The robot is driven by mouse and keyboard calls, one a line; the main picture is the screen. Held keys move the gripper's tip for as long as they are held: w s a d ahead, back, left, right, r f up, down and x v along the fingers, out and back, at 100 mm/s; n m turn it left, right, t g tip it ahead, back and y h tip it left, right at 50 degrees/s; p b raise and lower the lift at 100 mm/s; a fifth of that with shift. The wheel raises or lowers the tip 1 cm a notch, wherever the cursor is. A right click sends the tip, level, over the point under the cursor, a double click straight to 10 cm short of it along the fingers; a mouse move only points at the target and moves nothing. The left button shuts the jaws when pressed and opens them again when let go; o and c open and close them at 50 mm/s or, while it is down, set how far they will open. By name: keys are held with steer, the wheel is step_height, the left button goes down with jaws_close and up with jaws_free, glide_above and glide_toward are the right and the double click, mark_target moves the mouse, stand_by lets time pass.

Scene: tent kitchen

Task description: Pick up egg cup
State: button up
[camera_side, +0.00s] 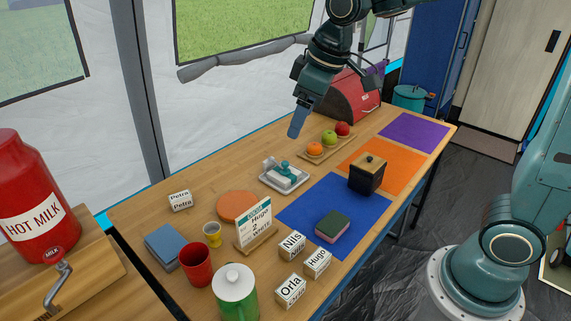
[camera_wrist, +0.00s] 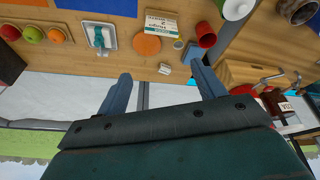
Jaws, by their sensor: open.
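The egg cup seems to be the small yellow cup (camera_side: 212,234), upright on the wooden table between the orange round mat and the red cup. It also shows small in the wrist view (camera_wrist: 178,44), near the top, beside the red cup. My gripper (camera_side: 297,124) is high above the back of the table, well away from the yellow cup and to its right in the side view. In the wrist view my gripper (camera_wrist: 160,71) has its two blue fingers spread wide with nothing held between them.
Close to the yellow cup are the red cup (camera_side: 197,264), blue cloth (camera_side: 165,246), orange round mat (camera_side: 237,206) and a standing card (camera_side: 253,221). A green white-lidded container (camera_side: 235,291) stands in front.

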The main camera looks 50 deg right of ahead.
steer(key=w+a+f+n+g, duration=0.1)
steer(key=w+a+f+n, duration=0.3)
steer(key=w+f, duration=0.65)
steer(key=n+g, duration=0.2)
glide_toward(212, 232)
steer(key=shift+y, duration=0.3)
steer(key=shift+s+a+f, duration=0.1)
steer(key=shift+s+f, duration=0.05)
steer(key=shift+f, duration=0.5)
steer(key=shift+s+a+f, duration=0.1)
steer(key=shift+s+f, duration=0.1)
steer(key=shift+f, duration=0.45)
steer(key=shift+s+a+f, duration=0.1)
steer(key=shift+s+f, duration=0.05)
steer(key=shift+f, duration=0.5)
steer(key=shift+w+a+f, duration=0.1)
steer(key=shift+a+f, duration=0.05)
steer(key=shift+f, duration=0.7)
steer(key=shift+w+a+f, duration=0.1)
steer(key=shift+f, duration=0.7)
steer(key=shift+w+a+f, duration=0.1)
steer(key=shift+a+f, duration=0.05)
steer(key=shift+f, duration=0.7)
steer(key=c, duration=1.1)
steer(key=shift+r, duration=0.15)
step_height(212, 232, up, 20)
steer(key=shift+f, duration=0.15)
